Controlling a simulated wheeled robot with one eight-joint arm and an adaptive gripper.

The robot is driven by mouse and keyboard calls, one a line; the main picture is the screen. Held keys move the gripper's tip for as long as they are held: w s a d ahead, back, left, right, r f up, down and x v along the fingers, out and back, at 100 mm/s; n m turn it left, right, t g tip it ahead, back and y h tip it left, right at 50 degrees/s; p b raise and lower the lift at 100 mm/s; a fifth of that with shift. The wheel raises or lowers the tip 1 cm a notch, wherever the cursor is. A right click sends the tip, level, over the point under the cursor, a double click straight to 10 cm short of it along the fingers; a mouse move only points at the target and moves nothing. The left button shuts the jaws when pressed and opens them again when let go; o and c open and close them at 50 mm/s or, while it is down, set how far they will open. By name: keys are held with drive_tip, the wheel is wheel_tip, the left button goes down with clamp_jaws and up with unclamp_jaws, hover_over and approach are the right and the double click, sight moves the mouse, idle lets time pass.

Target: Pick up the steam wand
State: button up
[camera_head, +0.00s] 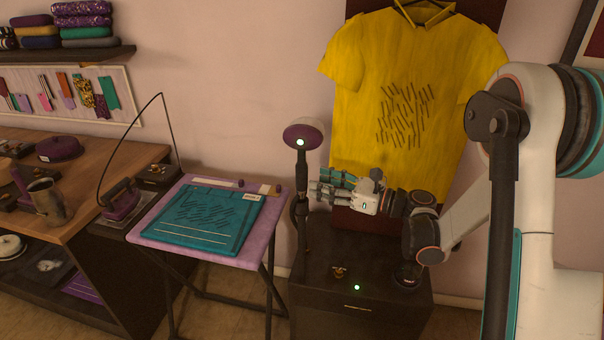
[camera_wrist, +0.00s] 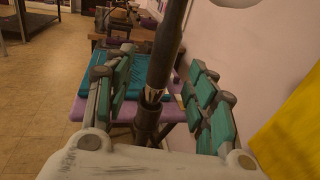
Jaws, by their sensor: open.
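The steam wand (camera_head: 303,137) stands upright, with a purple round head and a dark handle, above the dark cabinet. Its dark shaft also shows in the wrist view (camera_wrist: 164,50), running down into a dark tube-like holder (camera_wrist: 148,117). My gripper (camera_head: 317,189) is open, level with the lower part of the handle and pointing left at it. In the wrist view its teal-padded fingers (camera_wrist: 160,70) stand on either side of the shaft, with gaps visible on both sides. The wand head is out of the wrist view.
A dark cabinet (camera_head: 320,290) stands below my gripper. Left of it is a purple ironing table (camera_head: 165,238) with a folded teal cloth (camera_head: 208,220). A yellow shirt (camera_head: 400,90) hangs behind my arm. A wooden bench (camera_head: 85,155) with an iron (camera_head: 121,200) is farther left.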

sight(302, 176)
drive_tip(key=shift+b+x, duration=1.05)
drive_tip(key=shift+x, duration=2.45)
drive_tip(key=shift+w+d, duration=0.15)
clamp_jaws()
